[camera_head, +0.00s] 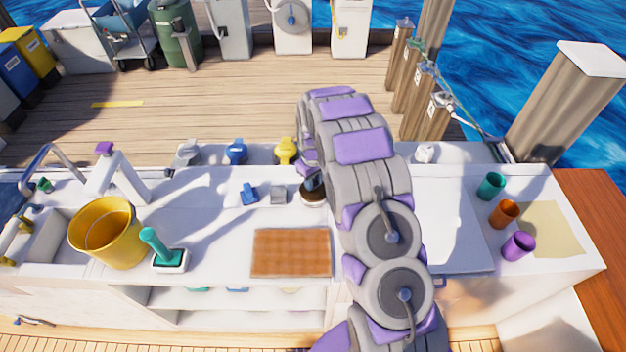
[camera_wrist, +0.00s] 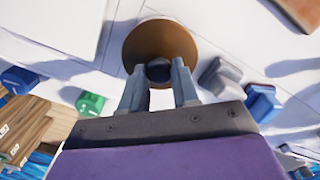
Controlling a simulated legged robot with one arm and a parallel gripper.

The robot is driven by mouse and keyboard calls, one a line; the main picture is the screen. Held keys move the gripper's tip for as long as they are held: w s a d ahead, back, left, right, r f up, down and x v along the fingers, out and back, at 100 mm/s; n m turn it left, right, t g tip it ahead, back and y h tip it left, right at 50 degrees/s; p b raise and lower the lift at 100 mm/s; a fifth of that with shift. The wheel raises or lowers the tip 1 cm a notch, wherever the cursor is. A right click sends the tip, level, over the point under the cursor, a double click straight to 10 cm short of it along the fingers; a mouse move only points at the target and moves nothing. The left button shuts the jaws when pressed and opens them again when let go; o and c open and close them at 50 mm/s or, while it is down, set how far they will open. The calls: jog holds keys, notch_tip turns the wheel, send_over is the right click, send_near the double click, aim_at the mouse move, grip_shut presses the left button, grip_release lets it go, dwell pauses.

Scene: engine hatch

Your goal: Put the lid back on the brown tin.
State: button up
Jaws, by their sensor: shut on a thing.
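My gripper (camera_wrist: 158,82) points down at the worktop and is shut on a dark knob (camera_wrist: 158,70) in the middle of a round brown lid (camera_wrist: 160,36). In the head view the gripper (camera_head: 313,183) shows left of my arm, over a small round brown thing (camera_head: 314,200) with a pale edge. I cannot tell there how much of it is lid and how much is tin. The lid covers whatever lies under it in the wrist view, so I cannot tell whether it rests on the brown tin.
A grey block (camera_head: 278,194) and a blue one (camera_head: 248,193) stand close left of the gripper. A brown checked mat (camera_head: 290,252) lies in front. A yellow bucket (camera_head: 105,235) and teal-handled brush (camera_head: 157,246) are left. Several coloured cups (camera_head: 505,212) stand right. My arm hides some worktop.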

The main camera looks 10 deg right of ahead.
dwell(0.3)
jog(key=o, duration=1.6)
jog(key=shift+r+p, duration=1.1)
jog(key=shift+r, duration=2.4)
grip_shut()
